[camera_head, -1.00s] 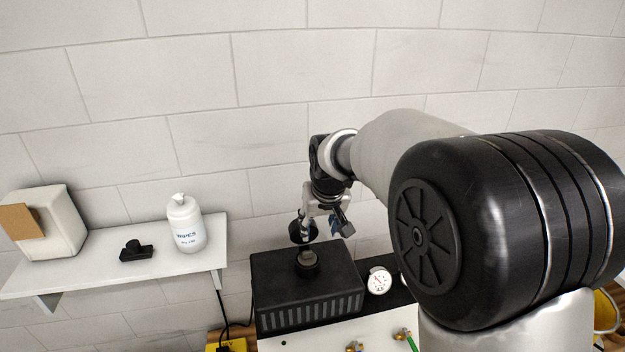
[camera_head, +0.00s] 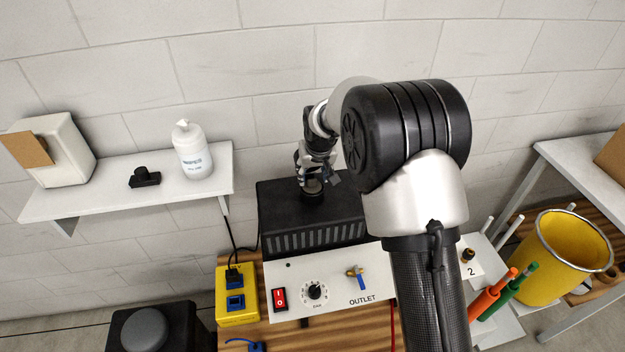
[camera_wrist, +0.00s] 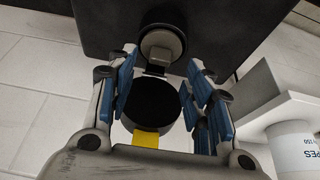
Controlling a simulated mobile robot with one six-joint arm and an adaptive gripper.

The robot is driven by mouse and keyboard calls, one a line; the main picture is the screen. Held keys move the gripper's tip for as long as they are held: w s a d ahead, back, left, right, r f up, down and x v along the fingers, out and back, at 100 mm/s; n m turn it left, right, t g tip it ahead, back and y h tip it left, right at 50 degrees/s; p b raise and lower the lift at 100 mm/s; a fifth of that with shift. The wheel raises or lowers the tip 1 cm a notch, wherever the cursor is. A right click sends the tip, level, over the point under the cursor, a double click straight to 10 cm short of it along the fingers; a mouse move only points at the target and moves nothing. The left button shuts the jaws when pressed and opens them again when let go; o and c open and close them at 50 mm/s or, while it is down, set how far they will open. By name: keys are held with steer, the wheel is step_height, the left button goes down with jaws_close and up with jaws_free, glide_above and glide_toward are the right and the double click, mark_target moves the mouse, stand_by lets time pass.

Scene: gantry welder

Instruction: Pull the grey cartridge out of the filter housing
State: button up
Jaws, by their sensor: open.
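The filter housing appears to be the black box with a slotted front (camera_head: 315,230); its dark top face also fills the upper wrist view (camera_wrist: 225,28). A round black collar stands on it, with a grey piece, likely the grey cartridge (camera_wrist: 160,46), showing inside. My gripper (camera_head: 312,178) is just above the collar, pointing down. In the wrist view my gripper (camera_wrist: 162,64) is open, its blue-padded fingers apart, with the grey piece just beyond the fingertips. A black disc with a pale rim and yellow tab (camera_wrist: 152,105) lies between the fingers; I cannot tell whether they touch it.
A wall shelf (camera_head: 90,200) at left holds a wipes bottle (camera_head: 191,150) and a small black part (camera_head: 144,177). A white OUTLET panel (camera_head: 330,285) and yellow socket box (camera_head: 237,300) are in front. A yellow bucket (camera_head: 550,255) stands at right.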

mark_target(312, 179)
steer(key=shift+x, duration=2.15)
jaws_close()
steer(key=shift+r, duration=0.1)
steer(key=shift+r, duration=0.15)
step_height(312, 179, up, 7)
steer(key=p, duration=0.4)
stand_by(0.6)
steer(key=shift+r, duration=0.1)
